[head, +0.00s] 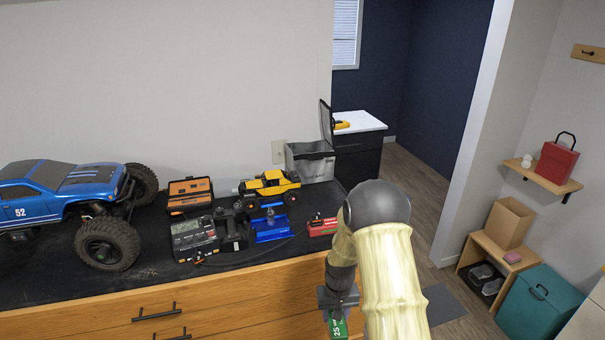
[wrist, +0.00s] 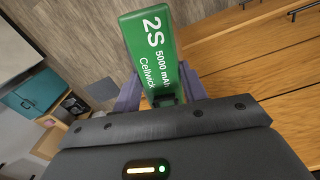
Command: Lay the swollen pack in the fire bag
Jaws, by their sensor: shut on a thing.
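My gripper (head: 338,300) is shut on a green battery pack (head: 338,328), low in front of the counter's drawers. In the wrist view the pack (wrist: 155,50) reads "2S 5000 mAh Cellwick" and sits between the two fingers (wrist: 160,95). I cannot tell from its visible face whether it is swollen. A grey box-shaped bag (head: 311,168), which looks like the fire bag, stands at the counter's far right end with its dark flap (head: 326,122) raised. Its inside is mostly hidden. A red pack (head: 322,227) lies on the counter near the front right edge.
A teal bin (head: 538,303) and wooden bench (head: 480,255) stand at right.

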